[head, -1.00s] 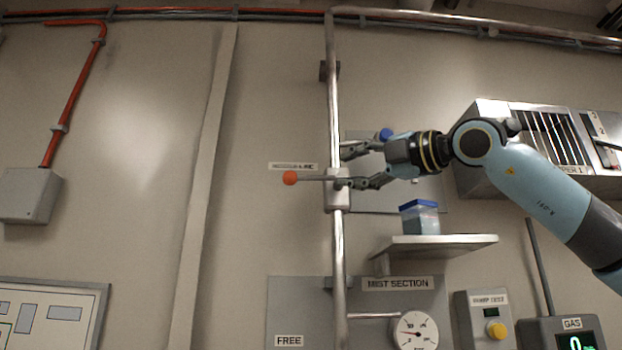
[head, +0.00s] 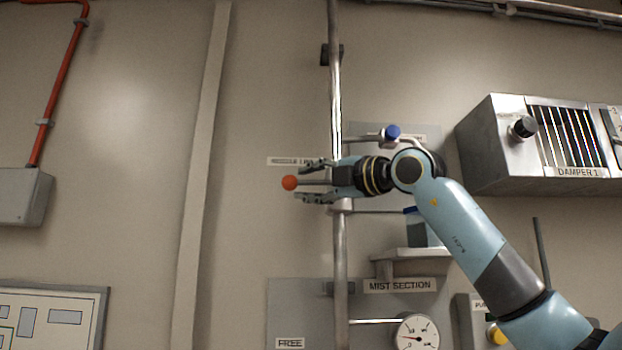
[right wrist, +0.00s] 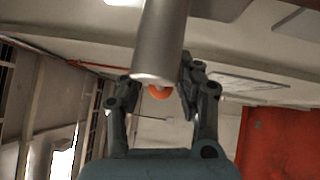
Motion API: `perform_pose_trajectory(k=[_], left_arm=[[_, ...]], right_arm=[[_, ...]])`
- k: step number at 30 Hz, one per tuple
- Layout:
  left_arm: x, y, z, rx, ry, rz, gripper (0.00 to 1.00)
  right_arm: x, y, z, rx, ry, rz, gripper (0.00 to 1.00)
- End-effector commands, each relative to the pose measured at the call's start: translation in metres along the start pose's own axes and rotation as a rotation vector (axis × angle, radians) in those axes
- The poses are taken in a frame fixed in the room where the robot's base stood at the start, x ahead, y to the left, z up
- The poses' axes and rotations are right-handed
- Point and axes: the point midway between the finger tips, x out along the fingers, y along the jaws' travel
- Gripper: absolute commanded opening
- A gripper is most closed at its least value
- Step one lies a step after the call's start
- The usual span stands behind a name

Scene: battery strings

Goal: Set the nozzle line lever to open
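The nozzle line lever is a thin grey rod ending in an orange ball (head: 289,183). It points left, level, from the vertical metal pipe (head: 335,90) in the head view. My right gripper (head: 308,182) reaches in from the right, with one finger above the rod and one below, apart from each other. The ball sits just beyond the fingertips. In the right wrist view the ball (right wrist: 160,92) shows between the spread fingers of my right gripper (right wrist: 160,85), partly behind a grey metal cylinder (right wrist: 160,40). My left gripper is not in view.
A label (head: 290,161), partly hidden, is above the lever. A blue knob (head: 393,132) is on a fitting right of the pipe. A shelf (head: 420,254) holding a container, a gauge (head: 416,333) and the damper box (head: 500,145) are nearby. The wall left of the ball is clear.

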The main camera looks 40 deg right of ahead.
Motion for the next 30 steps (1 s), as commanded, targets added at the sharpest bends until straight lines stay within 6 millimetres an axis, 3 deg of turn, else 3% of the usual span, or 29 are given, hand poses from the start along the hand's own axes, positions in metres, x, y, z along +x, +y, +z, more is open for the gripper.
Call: perform_pose_trajectory(k=[3, 11, 30], left_arm=[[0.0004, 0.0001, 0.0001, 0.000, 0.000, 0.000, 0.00], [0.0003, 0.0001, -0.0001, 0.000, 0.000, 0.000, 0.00], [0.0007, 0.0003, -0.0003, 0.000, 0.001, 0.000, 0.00]], right_arm=[[-0.0002, -0.0002, 0.0000, 0.000, 0.000, 0.000, 0.33], [-0.0004, 0.0004, -0.0001, 0.000, 0.000, 0.001, 0.00], [-0.0017, 0.0024, 0.0000, -0.002, 0.001, 0.004, 0.00]])
